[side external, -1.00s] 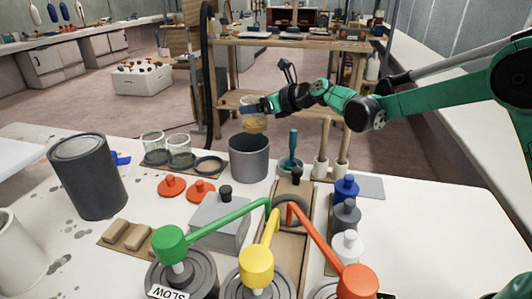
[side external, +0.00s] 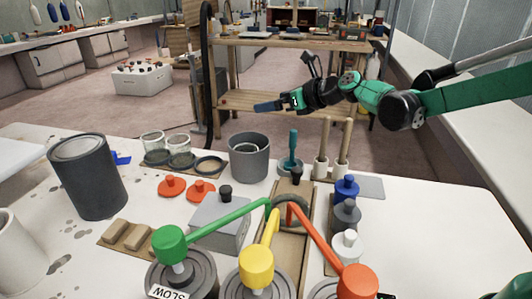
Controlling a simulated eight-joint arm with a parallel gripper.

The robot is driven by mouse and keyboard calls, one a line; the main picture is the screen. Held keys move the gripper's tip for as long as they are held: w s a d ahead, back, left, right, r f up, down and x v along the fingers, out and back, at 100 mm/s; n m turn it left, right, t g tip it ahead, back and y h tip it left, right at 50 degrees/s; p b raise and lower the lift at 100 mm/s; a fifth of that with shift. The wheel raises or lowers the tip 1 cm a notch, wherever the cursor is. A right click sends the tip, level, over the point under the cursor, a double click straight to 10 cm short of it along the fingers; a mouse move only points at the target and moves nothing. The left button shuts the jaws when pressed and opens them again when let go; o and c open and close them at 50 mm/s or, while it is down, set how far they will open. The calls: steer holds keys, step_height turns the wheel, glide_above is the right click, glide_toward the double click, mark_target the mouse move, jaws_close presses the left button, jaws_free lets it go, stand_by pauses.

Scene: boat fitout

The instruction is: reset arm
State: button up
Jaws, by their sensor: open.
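My green and black arm reaches in from the right. My gripper (side external: 270,105) is open and empty, above and behind the grey pot, clear of the table. The grey pot (side external: 249,168) stands upright at the table's back edge. A round rim of a jar (side external: 247,147) shows inside the pot; its lower part is hidden by the pot wall.
Glass jars (side external: 179,150) and a dark ring stand left of the pot. A teal-handled tool (side external: 293,148) and upright wooden handles (side external: 345,140) stand to its right. Coloured levers (side external: 258,262) fill the front. A dark grey can (side external: 88,178) stands at left.

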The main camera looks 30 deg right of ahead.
steer(key=s+d+f+n+g+h, duration=0.1)
steer(key=s+f+n+g+h, duration=0.1)
steer(key=s+n, duration=0.9)
steer(key=s+d+f+n+g+h, duration=0.1)
steer(key=s+f+n+g+h, duration=0.1)
steer(key=s+n, duration=1)
steer(key=n+g, duration=0.1)
steer(key=n, duration=0.8)
steer(key=shift+f+g+h, duration=0.3)
steer(key=shift+f+g, duration=0.1)
